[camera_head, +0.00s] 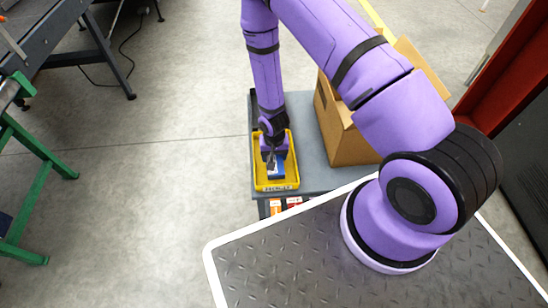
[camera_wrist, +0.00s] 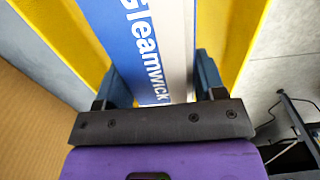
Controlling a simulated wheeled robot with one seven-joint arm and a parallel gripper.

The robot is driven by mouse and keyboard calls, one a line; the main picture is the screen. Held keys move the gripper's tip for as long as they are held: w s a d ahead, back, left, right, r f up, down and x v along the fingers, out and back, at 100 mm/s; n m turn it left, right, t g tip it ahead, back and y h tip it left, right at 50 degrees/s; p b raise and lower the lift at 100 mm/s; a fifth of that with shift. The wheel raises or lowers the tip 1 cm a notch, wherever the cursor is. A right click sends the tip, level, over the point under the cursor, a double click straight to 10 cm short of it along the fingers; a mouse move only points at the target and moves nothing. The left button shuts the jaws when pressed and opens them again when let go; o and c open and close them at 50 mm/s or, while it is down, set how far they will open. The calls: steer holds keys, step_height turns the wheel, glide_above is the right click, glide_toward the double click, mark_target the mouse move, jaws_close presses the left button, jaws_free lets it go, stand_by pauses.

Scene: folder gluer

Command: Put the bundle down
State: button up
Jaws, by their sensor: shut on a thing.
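The bundle (camera_head: 277,171) is blue and white. In the wrist view the bundle (camera_wrist: 150,45) shows the printed name "Gleamwick", partly cut off. My gripper (camera_head: 275,158) points down over the yellow tray (camera_head: 260,172) and is shut on the bundle, with one dark finger on each side of it (camera_wrist: 163,80). The bundle is within the tray's outline, and the yellow walls show on both sides of it in the wrist view. I cannot tell whether its underside touches the tray floor.
The yellow tray stands on a grey cart top (camera_head: 307,142). An open cardboard box (camera_head: 347,140) stands close on its right. A green frame (camera_head: 35,150) and a dark machine table (camera_head: 60,30) are at the left. The floor between is clear.

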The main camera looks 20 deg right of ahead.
steer(key=shift+f, duration=0.8)
steer(key=shift+f, duration=0.15)
steer(key=o, duration=1)
